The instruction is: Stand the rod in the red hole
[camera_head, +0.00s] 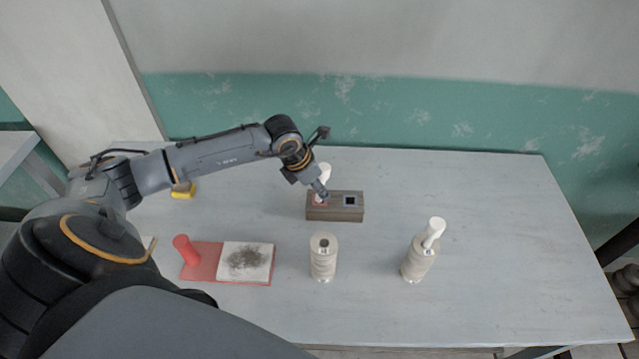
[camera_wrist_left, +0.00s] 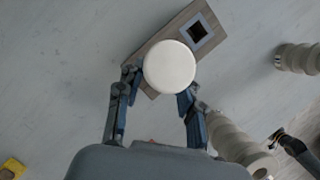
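A white rod (camera_head: 325,171) with a round top is at the red-framed hole (camera_head: 318,199) in the left half of a brown block (camera_head: 335,213). My left gripper (camera_head: 319,186) is around the rod and looks shut on it below the top. In the left wrist view the round white top of the rod (camera_wrist_left: 169,67) lies between the fingers and hides the fingertips, the red hole and the rod's lower end. I cannot tell how deep the rod sits. My right gripper is not in the head view; a dark part at the lower right of the wrist view may be it.
A dark square hole (camera_head: 349,201) is in the block's right half. A beige holder (camera_head: 323,258) with an open top stands in front. Another holder (camera_head: 417,262) at right bears a second white rod (camera_head: 433,231). A red board (camera_head: 203,262) with a white pad lies at left, near a yellow object (camera_head: 184,191).

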